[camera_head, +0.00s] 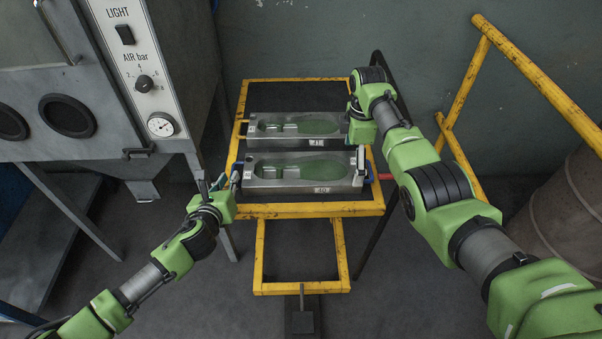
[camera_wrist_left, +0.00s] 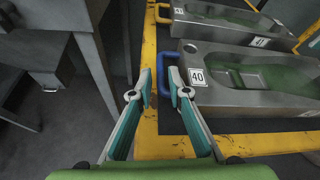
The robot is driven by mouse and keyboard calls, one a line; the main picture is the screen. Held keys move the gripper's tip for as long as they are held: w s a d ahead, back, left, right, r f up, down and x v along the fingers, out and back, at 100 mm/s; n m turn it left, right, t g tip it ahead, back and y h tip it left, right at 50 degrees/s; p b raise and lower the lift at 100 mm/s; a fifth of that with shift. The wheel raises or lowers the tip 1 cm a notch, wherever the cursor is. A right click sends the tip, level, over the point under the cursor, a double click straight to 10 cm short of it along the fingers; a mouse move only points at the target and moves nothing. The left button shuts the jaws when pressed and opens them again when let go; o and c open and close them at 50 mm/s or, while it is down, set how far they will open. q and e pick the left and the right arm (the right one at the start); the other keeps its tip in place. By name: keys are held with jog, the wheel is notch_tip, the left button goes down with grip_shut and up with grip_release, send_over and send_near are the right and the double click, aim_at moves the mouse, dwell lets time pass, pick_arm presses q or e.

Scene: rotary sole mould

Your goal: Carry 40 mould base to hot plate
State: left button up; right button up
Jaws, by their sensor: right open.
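The mould base (camera_head: 262,184) marked 40 in the left wrist view (camera_wrist_left: 232,85) is the nearer of two grey metal moulds with green sole-shaped cavities. It lies flat on a yellow-framed stand. A blue handle (camera_wrist_left: 167,80) sticks out from its left end. My left gripper (camera_wrist_left: 160,84) is open, its fingertips parted just short of that handle; I cannot tell if they touch it. In the head view my left gripper (camera_head: 234,180) is at the mould's left end. My right gripper (camera_head: 361,160) is open at its right end, partly hidden by my arm. No hot plate is clearly identifiable.
A second mould (camera_head: 292,117) lies behind on the same yellow stand (camera_head: 310,209). A grey cabinet (camera_head: 95,70) with a gauge stands at left. A yellow rail (camera_head: 540,80) and a brown drum (camera_head: 560,200) are at right. The floor left of the stand is partly clear.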

aim_at(233, 169)
pick_arm(q)
jog(key=shift+x, duration=1.55)
pick_arm(e)
jog(key=shift+f, duration=1.55)
pick_arm(q)
grip_shut()
pick_arm(e)
jog(key=c, duration=1.9)
pick_arm(q)
jog(key=shift+w+d+r, duration=0.1)
jog(key=shift+w+r, duration=0.05)
jog(key=shift+r, duration=0.15)
pick_arm(e)
jog(key=shift+w+r, duration=0.15)
jog(key=shift+r, duration=0.1)
jog(key=shift+w, duration=0.1)
